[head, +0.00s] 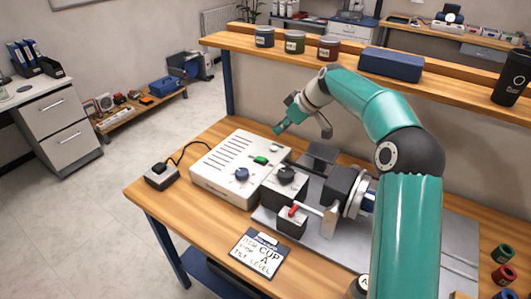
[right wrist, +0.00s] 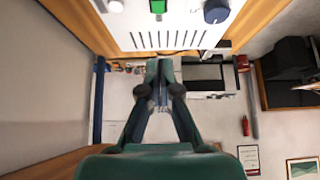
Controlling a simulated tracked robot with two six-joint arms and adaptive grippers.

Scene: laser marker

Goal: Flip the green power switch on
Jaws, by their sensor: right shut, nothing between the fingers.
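The green power switch (head: 261,160) is a small green rocker on the top of a white control box (head: 222,187). It also shows at the top edge of the right wrist view (right wrist: 158,8). My right gripper (head: 281,128) is behind and above the box's far right corner in the head view, apart from the switch. Its fingers (right wrist: 160,72) are shut with nothing between them. I cannot tell whether the switch is on or off. My left gripper is not in view.
A blue knob (head: 242,174) sits near the switch. The marker fixture (head: 284,186) with a red-handled lever (head: 293,210) stands right of the box. A small black-topped box (head: 161,177) and a card (head: 256,254) lie on the table. A shelf (head: 342,66) runs behind.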

